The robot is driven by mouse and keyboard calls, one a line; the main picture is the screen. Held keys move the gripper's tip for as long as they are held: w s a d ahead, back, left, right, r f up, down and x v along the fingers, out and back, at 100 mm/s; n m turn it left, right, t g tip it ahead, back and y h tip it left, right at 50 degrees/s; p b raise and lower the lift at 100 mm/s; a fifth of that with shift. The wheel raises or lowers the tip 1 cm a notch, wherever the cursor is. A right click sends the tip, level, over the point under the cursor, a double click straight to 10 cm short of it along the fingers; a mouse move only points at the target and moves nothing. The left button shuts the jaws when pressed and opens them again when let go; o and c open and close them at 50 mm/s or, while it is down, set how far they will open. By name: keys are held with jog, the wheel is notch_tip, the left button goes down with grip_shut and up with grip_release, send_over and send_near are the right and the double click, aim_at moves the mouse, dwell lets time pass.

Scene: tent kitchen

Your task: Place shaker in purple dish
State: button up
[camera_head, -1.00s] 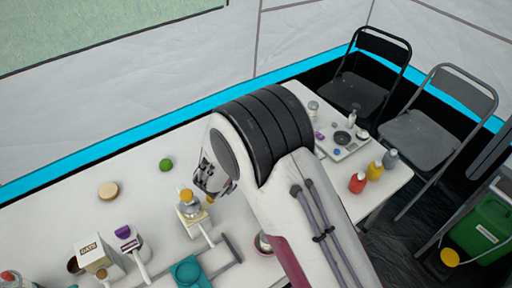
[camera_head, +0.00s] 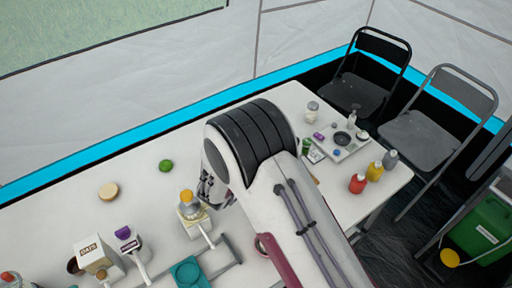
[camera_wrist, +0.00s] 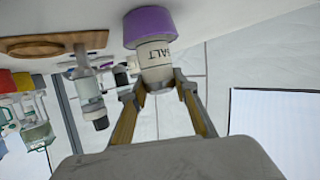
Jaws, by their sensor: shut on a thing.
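In the wrist view, which shows the scene upside down, my gripper (camera_wrist: 159,88) is shut on the grey-topped end of a white shaker (camera_wrist: 154,57) labelled SALT. The shaker looks upright. Its lower end meets a wide purple dish (camera_wrist: 150,26), and I cannot tell whether it is inside the rim or just in front of it. In the head view my gripper (camera_head: 207,190) shows only partly at the left of my arm. The shaker and the purple dish are not clearly visible there, hidden by my arm.
A yellow-capped bottle (camera_head: 187,208) stands near my gripper. A DATES carton (camera_head: 96,256) and a purple-capped container (camera_head: 126,238) are at the front left. A green ball (camera_head: 166,165) lies behind.

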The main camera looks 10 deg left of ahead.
jog(key=shift+f, duration=0.45)
jog(key=shift+f, duration=0.1)
jog(key=o, duration=1.1)
jog(key=shift+o, duration=0.2)
